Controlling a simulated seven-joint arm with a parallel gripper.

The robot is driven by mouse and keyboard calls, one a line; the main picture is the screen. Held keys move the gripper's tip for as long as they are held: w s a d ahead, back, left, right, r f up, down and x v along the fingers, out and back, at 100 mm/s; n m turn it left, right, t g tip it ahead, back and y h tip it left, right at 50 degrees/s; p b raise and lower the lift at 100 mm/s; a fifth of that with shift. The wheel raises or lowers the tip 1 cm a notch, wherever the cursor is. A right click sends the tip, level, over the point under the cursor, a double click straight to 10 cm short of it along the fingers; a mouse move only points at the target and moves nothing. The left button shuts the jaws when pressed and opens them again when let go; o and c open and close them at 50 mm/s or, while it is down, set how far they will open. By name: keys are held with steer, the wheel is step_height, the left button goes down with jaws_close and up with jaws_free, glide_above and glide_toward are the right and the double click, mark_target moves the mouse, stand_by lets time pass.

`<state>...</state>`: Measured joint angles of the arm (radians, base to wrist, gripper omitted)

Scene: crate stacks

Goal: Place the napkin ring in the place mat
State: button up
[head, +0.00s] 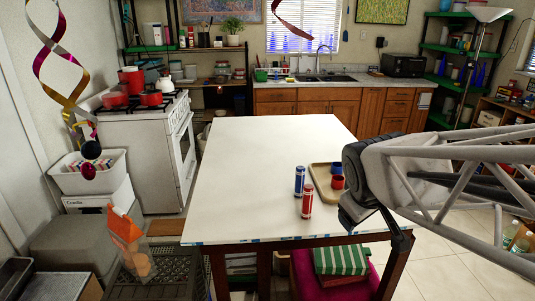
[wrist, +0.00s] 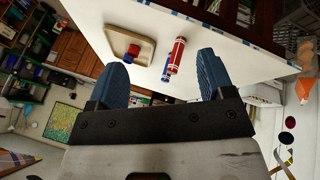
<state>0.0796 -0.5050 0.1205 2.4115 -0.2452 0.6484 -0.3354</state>
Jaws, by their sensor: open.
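A tan tray-like mat with a raised rim (head: 318,180) lies near the right edge of the white table; it also shows in the wrist view (wrist: 150,49). A short red ring-like piece (head: 337,182) and a short blue one (head: 336,168) sit on it. They also show in the wrist view, red (wrist: 133,49) and blue (wrist: 129,64). I cannot tell which is the napkin ring, and no other place mat shows. My gripper (wrist: 163,62) is open and empty, with its blue fingers apart above the table's right side.
A blue cylinder (head: 299,180) and a red cylinder (head: 307,201) stand left of the mat, close to it. The left and far parts of the white table (head: 250,170) are clear. A stool with a green striped box (head: 341,260) stands under the near edge.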

steer(key=s+a+f+m+g+y, duration=0.2)
steer(key=s+a+m, duration=0.3)
steer(key=s, duration=0.7)
steer(key=shift+a+f+g, duration=0.25)
steer(key=shift+f+g, duration=0.05)
steer(key=shift+g, duration=0.1)
